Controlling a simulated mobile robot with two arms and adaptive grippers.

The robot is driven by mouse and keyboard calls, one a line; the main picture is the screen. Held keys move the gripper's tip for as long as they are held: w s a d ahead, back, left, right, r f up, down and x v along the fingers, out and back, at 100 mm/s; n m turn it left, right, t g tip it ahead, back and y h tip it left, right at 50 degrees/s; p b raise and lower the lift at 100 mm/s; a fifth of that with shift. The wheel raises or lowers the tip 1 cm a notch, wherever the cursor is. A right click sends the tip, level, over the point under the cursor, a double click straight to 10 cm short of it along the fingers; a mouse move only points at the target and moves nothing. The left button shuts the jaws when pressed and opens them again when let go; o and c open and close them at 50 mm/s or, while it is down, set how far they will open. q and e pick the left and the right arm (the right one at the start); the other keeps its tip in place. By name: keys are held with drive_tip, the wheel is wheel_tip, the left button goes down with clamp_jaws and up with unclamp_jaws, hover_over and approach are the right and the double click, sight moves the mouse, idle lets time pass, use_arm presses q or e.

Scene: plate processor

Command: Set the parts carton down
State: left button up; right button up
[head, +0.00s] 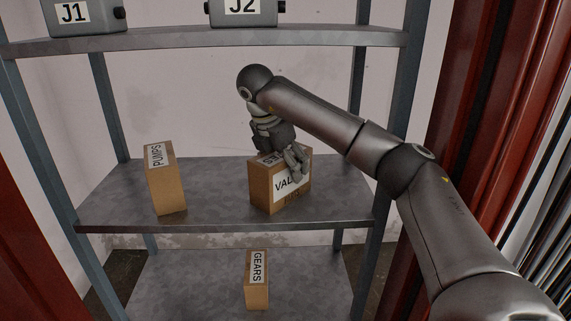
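A brown carton with a white label starting "VAL" (264,196) is on the right part of the middle shelf (220,205). It looks upright, and its base appears to be at the shelf surface; I cannot tell whether a small gap is left. My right gripper (295,160) reaches down over the carton's top from above. One finger lies in front of the labelled face and covers part of the lettering. The other finger is hidden, so its grip on the carton is unclear. My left gripper is out of view.
A "PUMPS" carton (166,185) stands on the left of the middle shelf, with bare shelf between the cartons. A "GEARS" carton (257,285) is on the lower shelf. Grey boxes J1 (84,29) and J2 (243,17) sit on the upper shelf. Blue-grey posts frame the rack.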

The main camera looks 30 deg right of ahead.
sight(272, 186)
drive_tip(key=shift+o, duration=1.1)
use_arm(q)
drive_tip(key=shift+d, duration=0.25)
use_arm(e)
drive_tip(key=shift+r, duration=0.1)
drive_tip(key=shift+a+r+b, duration=0.15)
drive_tip(key=shift+r+b, duration=0.15)
drive_tip(key=shift+r, duration=0.1)
drive_tip(key=shift+b+v, duration=0.35)
drive_tip(key=shift+v, duration=0.5)
use_arm(q)
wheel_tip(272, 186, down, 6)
drive_tip(key=b, duration=0.4)
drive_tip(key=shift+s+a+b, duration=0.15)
drive_tip(key=shift+b, duration=0.15)
use_arm(e)
drive_tip(key=s+a, duration=0.3)
drive_tip(key=a, duration=0.8)
drive_tip(key=shift+a, duration=0.4)
drive_tip(key=shift+r, duration=0.1)
